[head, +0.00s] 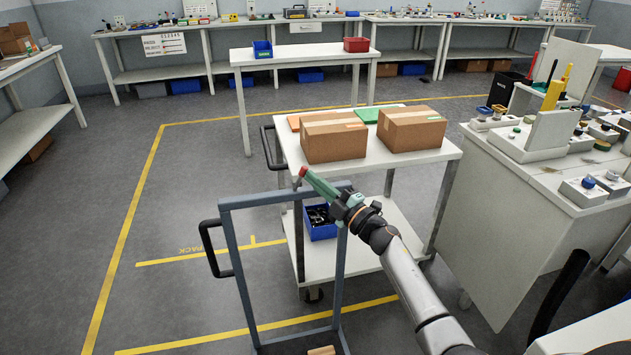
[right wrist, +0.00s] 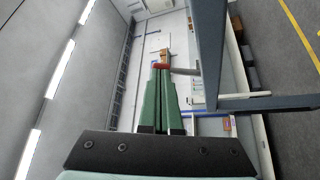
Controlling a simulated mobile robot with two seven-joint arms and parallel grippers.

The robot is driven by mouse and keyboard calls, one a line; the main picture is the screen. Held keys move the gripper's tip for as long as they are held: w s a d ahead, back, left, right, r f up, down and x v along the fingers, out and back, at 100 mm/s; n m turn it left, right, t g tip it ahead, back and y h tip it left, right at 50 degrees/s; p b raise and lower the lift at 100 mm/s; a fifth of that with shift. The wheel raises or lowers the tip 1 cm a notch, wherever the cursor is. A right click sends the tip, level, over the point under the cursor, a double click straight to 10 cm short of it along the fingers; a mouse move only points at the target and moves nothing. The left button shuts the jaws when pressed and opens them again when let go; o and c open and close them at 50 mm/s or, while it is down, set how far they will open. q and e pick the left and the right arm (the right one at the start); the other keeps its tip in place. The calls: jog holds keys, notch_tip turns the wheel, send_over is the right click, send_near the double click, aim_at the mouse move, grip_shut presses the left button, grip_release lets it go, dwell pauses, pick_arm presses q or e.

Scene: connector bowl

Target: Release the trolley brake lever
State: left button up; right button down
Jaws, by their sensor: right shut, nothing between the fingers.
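The trolley with the tall blue-grey frame (head: 241,285) stands in front of me at the bottom of the head view. The lever's red end (head: 302,171) shows at the tip of my right gripper (head: 309,176). In the right wrist view, the red end (right wrist: 160,66) sits on a short grey rod (right wrist: 184,71) that reaches towards the frame upright (right wrist: 209,45). My right gripper's green fingers (right wrist: 161,76) are together and empty, their tips at or very near the red end. I cannot tell whether they touch it. My left gripper is not in view.
A white cart (head: 380,259) behind the frame carries two cardboard boxes (head: 334,146) and (head: 412,136), with a blue bin (head: 319,231) on its lower shelf. A white workbench (head: 500,205) stands to the right. The floor left of the frame is open, with yellow lines.

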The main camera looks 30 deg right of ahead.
aim_at(301, 177)
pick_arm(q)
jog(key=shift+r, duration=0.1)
pick_arm(e)
jog(key=shift+r, duration=0.1)
pick_arm(q)
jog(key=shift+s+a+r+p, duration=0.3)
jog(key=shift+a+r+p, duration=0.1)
jog(key=shift+p, duration=0.5)
pick_arm(e)
jog(key=shift+a+r+n+g, duration=0.2)
jog(key=shift+n+g, duration=0.1)
jog(key=shift+n, duration=0.2)
jog(key=a+n+p, duration=0.1)
jog(key=p, duration=0.1)
jog(key=a+r+n+g+p, duration=0.1)
jog(key=p, duration=0.1)
jog(key=a+n+g+p, duration=0.1)
jog(key=p, duration=0.1)
jog(key=shift+w+r, duration=0.2)
jog(key=shift+w, duration=0.2)
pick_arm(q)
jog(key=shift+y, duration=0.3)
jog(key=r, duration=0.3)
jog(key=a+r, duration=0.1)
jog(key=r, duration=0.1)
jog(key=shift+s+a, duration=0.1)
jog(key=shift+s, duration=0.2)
